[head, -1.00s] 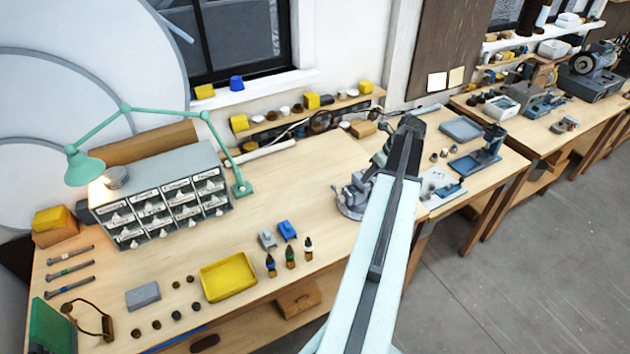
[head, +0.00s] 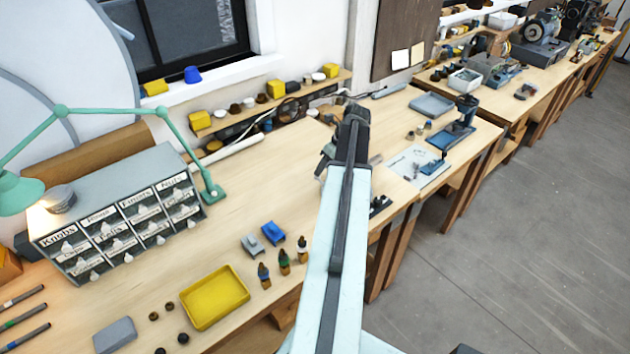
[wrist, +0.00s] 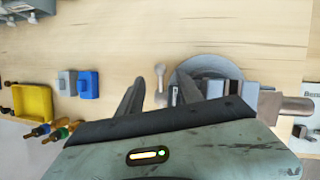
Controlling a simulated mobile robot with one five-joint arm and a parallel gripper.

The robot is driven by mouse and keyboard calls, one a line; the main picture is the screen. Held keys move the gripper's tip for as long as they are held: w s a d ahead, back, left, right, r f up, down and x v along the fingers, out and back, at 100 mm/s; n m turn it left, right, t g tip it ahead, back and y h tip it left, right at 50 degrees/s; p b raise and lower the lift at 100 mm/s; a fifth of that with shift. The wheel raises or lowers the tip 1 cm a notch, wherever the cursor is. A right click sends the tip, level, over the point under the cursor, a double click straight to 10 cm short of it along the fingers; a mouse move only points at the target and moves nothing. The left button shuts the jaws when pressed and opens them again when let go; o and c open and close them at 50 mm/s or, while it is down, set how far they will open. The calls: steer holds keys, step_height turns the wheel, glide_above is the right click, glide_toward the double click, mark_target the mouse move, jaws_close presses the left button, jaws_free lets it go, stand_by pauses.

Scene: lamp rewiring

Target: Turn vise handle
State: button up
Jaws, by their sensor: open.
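The bench vise shows in the wrist view as a round grey base (wrist: 208,66) with grey jaws (wrist: 216,86) and a thick metal cylinder (wrist: 285,106) at the right. A short pale metal bar with a rounded end (wrist: 160,72), seemingly the vise handle, stands out left of the base. My gripper (wrist: 160,82) is open, its dark fingers on either side of this bar in the picture. I cannot tell whether they touch it or how high they are above it. In the head view my arm covers most of the vise, and my gripper (head: 350,135) points away over the bench.
A labelled drawer cabinet (head: 120,215) and green lamp (head: 212,192) stand farther left. A blue stand (head: 452,135) is at right. Bench between cabinet and arm is mostly clear.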

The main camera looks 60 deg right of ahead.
steer(key=b+x, duration=0.5)
steer(key=x, duration=0.2)
steer(key=shift+f+b, duration=0.1)
steer(key=shift+b, duration=0.25)
jaws_close()
stand_by(0.9)
